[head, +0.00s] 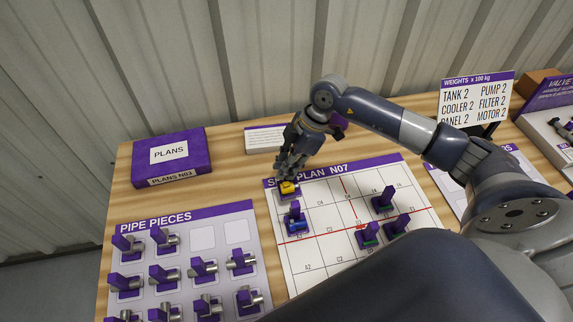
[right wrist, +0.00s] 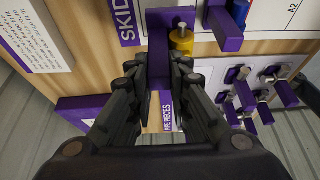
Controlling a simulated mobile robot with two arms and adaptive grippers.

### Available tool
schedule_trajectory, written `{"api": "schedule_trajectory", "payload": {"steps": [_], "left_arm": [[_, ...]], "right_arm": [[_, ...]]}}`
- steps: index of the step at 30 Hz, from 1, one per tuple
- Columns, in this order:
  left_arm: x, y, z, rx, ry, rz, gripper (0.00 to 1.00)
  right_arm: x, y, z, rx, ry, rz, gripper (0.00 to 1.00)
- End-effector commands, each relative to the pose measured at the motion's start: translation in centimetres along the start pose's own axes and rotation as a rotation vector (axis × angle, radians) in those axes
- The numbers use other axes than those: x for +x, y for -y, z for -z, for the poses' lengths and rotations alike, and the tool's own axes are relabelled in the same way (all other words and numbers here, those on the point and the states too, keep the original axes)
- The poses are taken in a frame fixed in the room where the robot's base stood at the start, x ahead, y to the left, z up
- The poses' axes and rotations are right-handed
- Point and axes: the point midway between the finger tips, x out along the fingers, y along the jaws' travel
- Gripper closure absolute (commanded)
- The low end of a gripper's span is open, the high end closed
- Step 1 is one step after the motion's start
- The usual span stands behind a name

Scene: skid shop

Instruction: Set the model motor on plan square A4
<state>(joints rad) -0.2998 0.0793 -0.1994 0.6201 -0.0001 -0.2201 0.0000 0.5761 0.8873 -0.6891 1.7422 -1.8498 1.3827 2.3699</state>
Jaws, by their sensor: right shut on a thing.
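The model motor, a small yellow cylinder (head: 288,188) with a purple grip post, is at the far left corner of the skid plan sheet (head: 335,262). My right gripper (head: 287,170) points down at it and is shut on its purple post. In the right wrist view the post (right wrist: 160,55) stands between the fingers, with the yellow body (right wrist: 181,40) beside it. The label of the square under the motor is hidden. I cannot tell whether the motor touches the sheet.
A blue model (head: 296,222) stands close in front of the motor.

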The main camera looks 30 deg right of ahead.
Motion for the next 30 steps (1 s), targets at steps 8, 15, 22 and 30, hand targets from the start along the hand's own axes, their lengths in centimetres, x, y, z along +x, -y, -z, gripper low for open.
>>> {"api": "schedule_trajectory", "payload": {"steps": [8, 15, 22, 30], "left_arm": [[0.7, 0.0, -0.1, 0.000, 0.000, 0.000, 0.60], [1.3, 0.0, -0.1, 0.001, 0.000, 0.000, 0.60], [1.7, 0.0, -0.2, 0.001, 0.000, 0.000, 0.60], [1.6, 0.0, -0.2, 0.001, 0.000, 0.000, 0.60]], "right_arm": [[1.3, 0.0, -0.5, 0.001, 0.000, 0.000, 1.00], [2.4, 0.1, -1.0, 0.000, 0.000, 0.001, 1.00], [3.2, 0.1, -1.3, -0.001, -0.001, 0.001, 1.00], [3.2, 0.0, -1.3, -0.001, -0.001, 0.000, 1.00]]}}
